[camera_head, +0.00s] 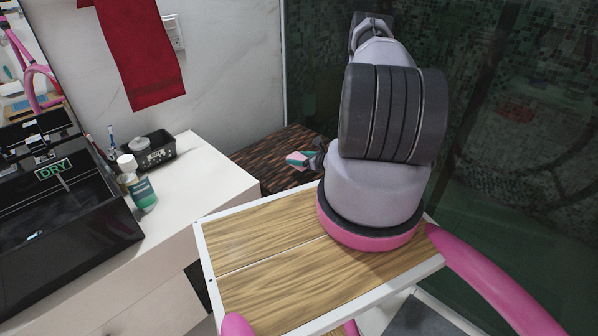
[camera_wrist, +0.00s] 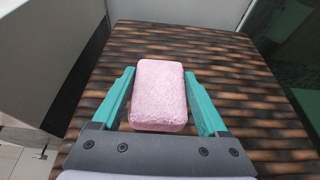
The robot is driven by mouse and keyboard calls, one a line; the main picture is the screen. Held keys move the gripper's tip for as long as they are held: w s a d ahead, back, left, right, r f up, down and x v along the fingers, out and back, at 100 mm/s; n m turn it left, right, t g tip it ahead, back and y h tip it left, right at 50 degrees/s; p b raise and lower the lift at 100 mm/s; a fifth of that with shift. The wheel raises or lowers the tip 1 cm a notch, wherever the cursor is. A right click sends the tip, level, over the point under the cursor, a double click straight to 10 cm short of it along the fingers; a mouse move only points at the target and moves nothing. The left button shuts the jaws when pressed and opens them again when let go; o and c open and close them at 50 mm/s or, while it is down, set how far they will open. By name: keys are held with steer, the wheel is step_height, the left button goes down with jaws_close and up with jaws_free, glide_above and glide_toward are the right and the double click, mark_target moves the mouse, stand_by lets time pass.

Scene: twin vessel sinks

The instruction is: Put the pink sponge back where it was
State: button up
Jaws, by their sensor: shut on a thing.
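The pink sponge (camera_wrist: 159,95) is a rounded block between the two teal fingers of my gripper (camera_wrist: 160,100) in the wrist view. The fingers are shut on its left and right sides. Behind and below it is a dark brown striped wooden surface (camera_wrist: 220,55); I cannot tell whether the sponge touches it. In the head view my gripper (camera_head: 300,160) shows small beyond my arm, over the same striped surface (camera_head: 268,152), and the sponge is mostly hidden there.
A white counter (camera_head: 190,185) stands left of the striped surface. It holds a black tray (camera_head: 154,150), a green-labelled bottle (camera_head: 140,188) and a black sink (camera_head: 60,215). A red towel (camera_head: 145,55) hangs on the wall. A dark tiled glass area (camera_head: 500,120) lies to the right.

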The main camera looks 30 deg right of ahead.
steer(key=shift+f, duration=2.75)
steer(key=o, duration=1.2)
steer(key=v, duration=1.2)
steer(key=shift+r, duration=0.1)
steer(key=w+r+n+y, duration=0.2)
steer(key=w+r, duration=0.1)
steer(key=r, duration=0.3)
step_height(320, 180, up, 19)
steer(key=n+g+y, duration=0.4)
steer(key=n+y, duration=0.1)
steer(key=n, duration=0.3)
glide_above(299, 176)
steer(key=s+a, duration=0.3)
steer(key=a, duration=0.2)
steer(key=s+a+r+n+g, duration=0.2)
steer(key=a+r+n+g, duration=0.15)
steer(key=r, duration=0.35)
steer(key=s+a+r+n+g, duration=0.2)
steer(key=a+r+n, duration=0.2)
steer(key=r, duration=0.4)
steer(key=s+a+r+n+t+h, duration=0.1)
steer(key=s+r+n+h, duration=0.3)
steer(key=s+r, duration=0.6)
steer(key=s+a+r+n+t+h, duration=0.2)
steer(key=s+r+n+h, duration=0.3)
steer(key=s+r, duration=0.5)
steer(key=shift+r+n+t+h, duration=0.3)
steer(key=shift+r+n+t, duration=0.15)
steer(key=shift+n, duration=0.2)
